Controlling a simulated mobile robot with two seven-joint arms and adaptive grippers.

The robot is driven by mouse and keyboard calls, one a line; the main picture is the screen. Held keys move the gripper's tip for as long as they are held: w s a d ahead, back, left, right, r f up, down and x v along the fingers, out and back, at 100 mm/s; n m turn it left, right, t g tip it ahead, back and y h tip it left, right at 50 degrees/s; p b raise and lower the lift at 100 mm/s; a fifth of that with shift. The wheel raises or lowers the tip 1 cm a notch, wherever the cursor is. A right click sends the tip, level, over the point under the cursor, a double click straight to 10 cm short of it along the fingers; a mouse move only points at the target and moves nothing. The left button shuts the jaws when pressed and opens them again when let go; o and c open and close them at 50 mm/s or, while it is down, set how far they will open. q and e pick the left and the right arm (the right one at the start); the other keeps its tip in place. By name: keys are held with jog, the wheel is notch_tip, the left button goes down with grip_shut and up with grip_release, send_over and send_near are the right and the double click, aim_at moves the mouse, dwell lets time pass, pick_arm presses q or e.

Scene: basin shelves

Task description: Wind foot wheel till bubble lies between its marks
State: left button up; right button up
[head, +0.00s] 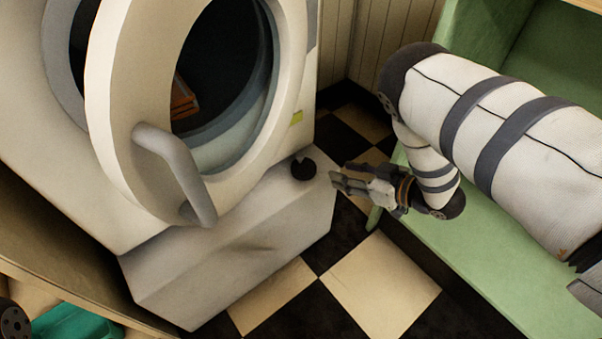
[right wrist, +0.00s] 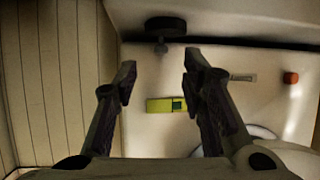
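The foot wheel (head: 303,168) is a small black knob on the pale plinth at the white machine's front right corner. In the right wrist view the wheel (right wrist: 165,27) shows as a dark disc on a short stem, beyond my fingertips. The yellow-green bubble level (head: 296,117) is on the machine's lower right face; it also shows in the right wrist view (right wrist: 165,104). Its bubble and marks are too small to read. My right gripper (head: 337,182) is just right of the wheel; in its wrist view the fingers (right wrist: 160,70) are apart with nothing between.
The machine's round door (head: 115,90) with its grey handle (head: 178,170) stands open at the left. A green bench (head: 480,255) is under my right arm. A red button (right wrist: 290,77) shows in the right wrist view. Checkered floor (head: 380,285) is clear in front.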

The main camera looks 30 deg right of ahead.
aim_at(303, 156)
jog(key=shift+n+y, duration=0.3)
jog(key=shift+y, duration=0.1)
jog(key=b+x, duration=0.1)
jog(key=x, duration=0.3)
jog(key=r+b+x, duration=0.1)
jog(key=x, duration=0.2)
jog(key=b+x, duration=0.1)
jog(key=x, duration=0.3)
jog(key=shift+w+r, duration=0.1)
jog(key=shift+w, duration=0.6)
jog(key=shift+w+a+t+b, duration=0.25)
jog(key=shift+w+t+b, duration=0.1)
jog(key=shift+w, duration=0.2)
grip_shut()
